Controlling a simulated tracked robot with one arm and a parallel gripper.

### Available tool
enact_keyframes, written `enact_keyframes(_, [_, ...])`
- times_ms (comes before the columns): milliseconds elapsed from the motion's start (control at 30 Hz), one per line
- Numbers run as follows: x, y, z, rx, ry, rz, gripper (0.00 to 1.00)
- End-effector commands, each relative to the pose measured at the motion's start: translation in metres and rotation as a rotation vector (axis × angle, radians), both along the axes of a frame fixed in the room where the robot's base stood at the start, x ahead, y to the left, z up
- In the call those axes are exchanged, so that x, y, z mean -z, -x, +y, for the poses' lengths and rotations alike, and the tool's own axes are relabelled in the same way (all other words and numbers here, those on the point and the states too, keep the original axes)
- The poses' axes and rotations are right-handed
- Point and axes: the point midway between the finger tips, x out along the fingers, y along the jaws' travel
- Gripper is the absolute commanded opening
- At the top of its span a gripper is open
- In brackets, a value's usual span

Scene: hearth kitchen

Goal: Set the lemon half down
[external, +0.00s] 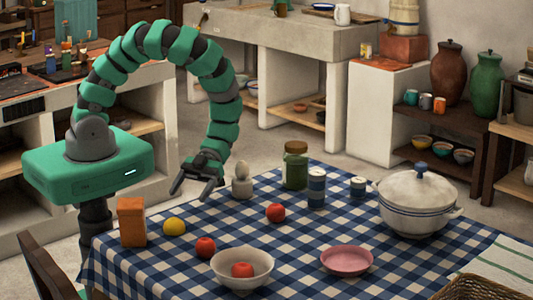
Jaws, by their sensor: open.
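The yellow lemon half (174,227) rests on the blue checked tablecloth near the table's left side, just right of an orange box (131,222). Its cut face cannot be made out at this size. My gripper (192,193) hangs above the table's far left edge, up and a little right of the lemon half in the picture. Its fingers are apart with nothing between them. The gripper and the lemon half are not touching.
Red tomatoes (205,247) lie nearby, one inside a white bowl (230,281). A pale egg-shaped thing in a cup (242,188) stands right of my gripper, beside a green jar (295,170). A pink plate (346,261) and white pot (420,207) are farther right.

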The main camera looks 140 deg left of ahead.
Motion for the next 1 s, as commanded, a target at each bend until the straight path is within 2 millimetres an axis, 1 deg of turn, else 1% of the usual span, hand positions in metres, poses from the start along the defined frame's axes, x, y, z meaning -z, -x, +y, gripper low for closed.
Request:
enact_keyframes(33, [-0.003, 0.002, 0.007, -0.001, -0.003, -0.003, 0.76])
enact_keyframes(200, [-0.011, 0.008, 0.023, 0.0, -0.004, -0.004, 0.76])
enact_keyframes(400, [-0.016, 0.012, 0.032, 0.0, -0.002, -0.004, 0.76])
enact_keyframes(900, [-0.017, 0.012, 0.033, 0.001, -0.002, -0.005, 0.76])
enact_keyframes(1000, [-0.018, 0.01, 0.033, -0.004, -0.005, 0.005, 0.76])
